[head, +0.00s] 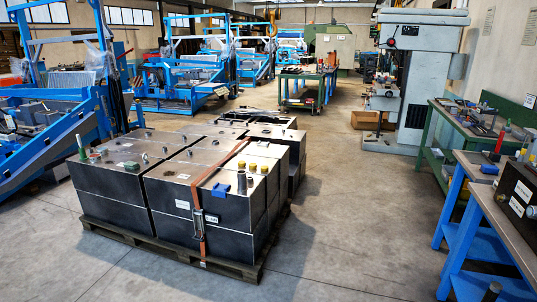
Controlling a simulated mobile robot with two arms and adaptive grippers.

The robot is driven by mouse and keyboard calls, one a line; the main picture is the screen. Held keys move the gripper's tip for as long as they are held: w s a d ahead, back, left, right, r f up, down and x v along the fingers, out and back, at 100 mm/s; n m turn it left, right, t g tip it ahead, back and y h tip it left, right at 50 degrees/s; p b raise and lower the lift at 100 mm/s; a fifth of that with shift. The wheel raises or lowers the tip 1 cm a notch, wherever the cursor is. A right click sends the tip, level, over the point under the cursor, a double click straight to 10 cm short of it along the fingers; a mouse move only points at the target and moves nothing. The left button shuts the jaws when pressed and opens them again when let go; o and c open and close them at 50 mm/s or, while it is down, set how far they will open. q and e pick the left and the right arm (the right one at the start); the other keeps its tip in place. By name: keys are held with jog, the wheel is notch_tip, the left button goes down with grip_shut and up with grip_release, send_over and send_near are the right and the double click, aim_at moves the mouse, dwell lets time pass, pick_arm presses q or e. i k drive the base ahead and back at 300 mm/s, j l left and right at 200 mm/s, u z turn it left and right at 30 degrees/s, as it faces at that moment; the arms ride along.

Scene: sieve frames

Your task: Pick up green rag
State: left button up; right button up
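I cannot pick out a green rag with certainty. A small green upright item (82,148) stands at the left end of the metal boxes' top; it is too small to tell whether it is cloth. Neither of my grippers shows in the head view.
Dark metal boxes (108,190) sit strapped on a wooden pallet (235,268), with a blue item (221,190) on top. Blue workbenches (465,245) stand on the right, a grey drilling machine (415,85) and green table (308,90) behind. The floor (345,230) between is clear.

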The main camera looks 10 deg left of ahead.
aim_at(133, 166)
jog(key=i+u, duration=0.8)
jog(key=i+l+u, duration=0.4)
jog(key=i, duration=0.15)
jog(key=i+j+u, duration=0.2)
jog(key=i+u, duration=0.2)
jog(key=i+j+u, duration=0.1)
jog(key=i+u, duration=0.7)
jog(key=i+j+z, duration=0.15)
jog(key=i+z, duration=0.2)
jog(key=i+j+z, duration=0.35)
jog(key=i, duration=0.15)
jog(key=i+j+z, duration=0.75)
jog(key=j+z, duration=0.25)
jog(key=j, duration=0.2)
jog(key=i+j+z, duration=0.15)
jog(key=j+z, duration=0.2)
jog(key=j, duration=0.2)
jog(key=j+z, duration=0.35)
jog(key=j, duration=0.2)
jog(key=j+z, duration=0.3)
jog(key=j, duration=0.3)
